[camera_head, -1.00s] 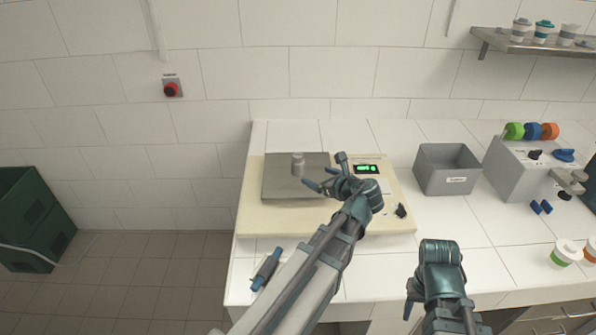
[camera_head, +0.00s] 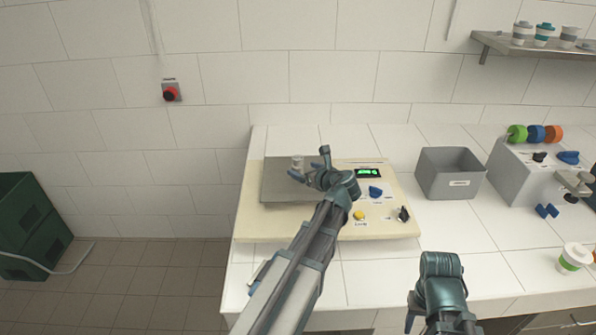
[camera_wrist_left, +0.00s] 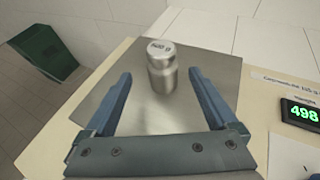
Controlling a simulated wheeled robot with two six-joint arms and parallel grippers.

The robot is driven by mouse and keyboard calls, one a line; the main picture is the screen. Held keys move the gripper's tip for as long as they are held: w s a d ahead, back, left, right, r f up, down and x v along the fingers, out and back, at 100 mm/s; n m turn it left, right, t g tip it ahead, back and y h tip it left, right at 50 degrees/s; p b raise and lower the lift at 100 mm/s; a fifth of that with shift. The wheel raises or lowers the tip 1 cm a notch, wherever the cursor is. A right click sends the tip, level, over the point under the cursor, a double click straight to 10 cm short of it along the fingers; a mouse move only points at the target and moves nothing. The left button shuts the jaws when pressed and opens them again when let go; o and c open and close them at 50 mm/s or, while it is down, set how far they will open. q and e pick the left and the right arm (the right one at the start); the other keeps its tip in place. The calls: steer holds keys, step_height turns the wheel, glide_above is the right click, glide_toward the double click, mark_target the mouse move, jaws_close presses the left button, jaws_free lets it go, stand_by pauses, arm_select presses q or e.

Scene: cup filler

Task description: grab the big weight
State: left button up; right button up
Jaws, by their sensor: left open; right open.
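The big weight (camera_head: 297,162) is a silver metal cylinder with a narrower neck. It stands upright on the steel scale plate (camera_head: 275,182). In the left wrist view the weight (camera_wrist_left: 162,68) has a marking on its top that seems to read 500 g. My left gripper (camera_head: 309,167) is open, with its fingers pointing at the weight. In the left wrist view the weight is ahead, between the lines of the two fingers (camera_wrist_left: 160,100), not gripped. My right gripper (camera_head: 412,312) is low at the front of the counter, away from the weight; its fingers are partly hidden.
The scale's green display (camera_wrist_left: 303,113) reads 498. A grey bin (camera_head: 449,173) stands right of the scale base (camera_head: 385,222). A grey machine (camera_head: 520,170) with coloured knobs and a cup (camera_head: 574,258) are further right. A green crate (camera_head: 30,225) is at the far left.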

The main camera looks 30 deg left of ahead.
mark_target(301, 167)
arm_select(q)
steer(key=b+x, duration=0.2)
steer(key=x, duration=0.3)
steer(key=shift+w+f, duration=0.15)
steer(key=shift+w, duration=0.1)
jaws_close()
stand_by(0.4)
